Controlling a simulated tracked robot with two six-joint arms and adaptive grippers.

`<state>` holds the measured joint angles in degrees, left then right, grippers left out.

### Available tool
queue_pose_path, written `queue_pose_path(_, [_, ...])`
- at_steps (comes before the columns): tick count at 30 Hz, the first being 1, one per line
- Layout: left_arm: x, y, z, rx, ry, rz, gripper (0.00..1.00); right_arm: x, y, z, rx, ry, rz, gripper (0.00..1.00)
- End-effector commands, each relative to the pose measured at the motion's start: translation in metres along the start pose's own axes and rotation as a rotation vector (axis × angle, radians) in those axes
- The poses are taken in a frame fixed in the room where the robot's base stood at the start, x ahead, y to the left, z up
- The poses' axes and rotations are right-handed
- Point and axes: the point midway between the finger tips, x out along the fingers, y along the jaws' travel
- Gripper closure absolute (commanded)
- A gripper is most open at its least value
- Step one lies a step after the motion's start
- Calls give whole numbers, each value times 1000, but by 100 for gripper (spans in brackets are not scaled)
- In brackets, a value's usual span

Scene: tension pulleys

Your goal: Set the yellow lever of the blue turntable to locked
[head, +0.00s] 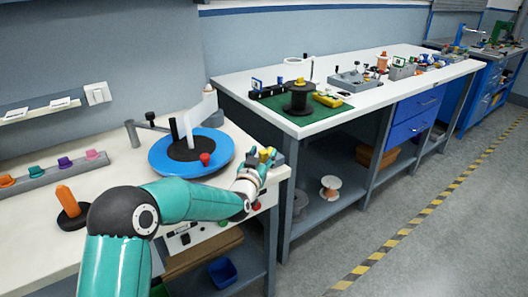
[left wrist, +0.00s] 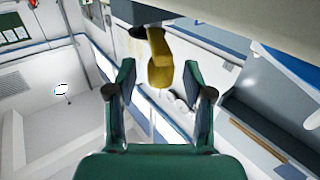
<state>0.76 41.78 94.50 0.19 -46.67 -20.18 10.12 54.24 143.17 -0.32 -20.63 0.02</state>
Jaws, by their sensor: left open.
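The blue turntable (head: 163,161) lies on the near white bench, with a dark centre, a white upright plate and a red knob. My left arm reaches across in front of it. My left gripper (head: 262,166) is at the bench's right end, just right of the turntable. The yellow lever (head: 264,155) shows at the gripper, partly hidden by it. In the left wrist view, the yellow lever (left wrist: 160,68) hangs from a dark mount between the tips of my open left gripper (left wrist: 160,88), with a gap on each side. My right gripper is not in view.
An orange peg on a black base (head: 68,200) and a rail with coloured knobs (head: 55,171) are on the bench's left. A black post with an arm (head: 150,117) stands behind the turntable. A second bench with a green mat (head: 325,115) is beyond a gap.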

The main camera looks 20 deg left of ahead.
Motion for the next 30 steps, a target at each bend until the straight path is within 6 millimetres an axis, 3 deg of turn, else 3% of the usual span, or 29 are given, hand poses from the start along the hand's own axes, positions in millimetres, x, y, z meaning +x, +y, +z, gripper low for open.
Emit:
queue_pose_path(13, [9, 0, 0, 0, -1, 0, 48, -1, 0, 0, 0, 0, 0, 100])
queue_pose_path(22, [8, -1, 0, 0, -1, -1, 98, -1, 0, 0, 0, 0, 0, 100])
queue_pose_path(30, [8, 3, 0, -1, -1, -1, 100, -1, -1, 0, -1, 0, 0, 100])
